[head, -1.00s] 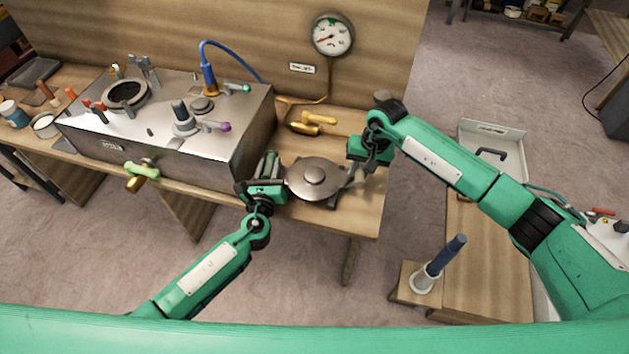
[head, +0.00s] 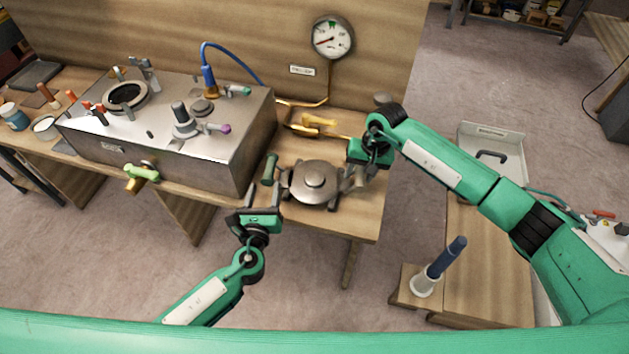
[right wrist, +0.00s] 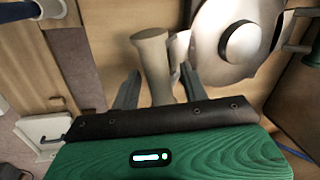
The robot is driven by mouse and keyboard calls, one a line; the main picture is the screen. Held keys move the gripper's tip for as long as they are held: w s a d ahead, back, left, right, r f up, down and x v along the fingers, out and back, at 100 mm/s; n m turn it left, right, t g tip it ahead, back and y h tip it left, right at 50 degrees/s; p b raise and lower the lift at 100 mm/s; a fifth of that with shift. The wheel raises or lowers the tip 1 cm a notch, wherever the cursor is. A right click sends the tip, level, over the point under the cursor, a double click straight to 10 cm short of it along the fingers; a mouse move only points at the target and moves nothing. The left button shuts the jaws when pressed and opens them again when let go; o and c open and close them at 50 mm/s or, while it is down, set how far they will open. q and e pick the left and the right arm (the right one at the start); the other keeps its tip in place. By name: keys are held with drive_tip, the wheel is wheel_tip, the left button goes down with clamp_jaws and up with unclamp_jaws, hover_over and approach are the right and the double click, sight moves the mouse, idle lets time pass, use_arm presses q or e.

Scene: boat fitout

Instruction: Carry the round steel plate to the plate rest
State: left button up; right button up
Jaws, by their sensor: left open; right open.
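The round steel plate (head: 313,188) with a central knob lies on the right part of the workbench. Dark supports (head: 333,207) show at its edge, apparently the plate rest, mostly hidden below it. A green grip (head: 270,168) stands at the plate's left side. My left gripper (head: 262,196) is open and empty, in front of that grip and apart from it. My right gripper (head: 358,172) is open at the plate's right side. In the right wrist view, a pale grip (right wrist: 152,55) stands between its spread fingers, beside the plate (right wrist: 215,65).
A steel cabinet (head: 225,160) with valves stands left of the plate. A brass-coloured fitting (head: 318,121) and a pressure gauge (head: 332,37) are behind. A side table with a blue-handled tool (head: 447,258) stands at the right. The floor in front of the bench is clear.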

drive_tip(key=shift+r, duration=0.2)
use_arm(q)
drive_tip(key=s, duration=0.4)
drive_tip(key=shift+s+a, duration=0.15)
drive_tip(key=shift+s, duration=0.15)
use_arm(e)
wheel_tip(320, 180, up, 11)
drive_tip(key=d, duration=0.2)
drive_tip(key=shift+d+r, duration=0.2)
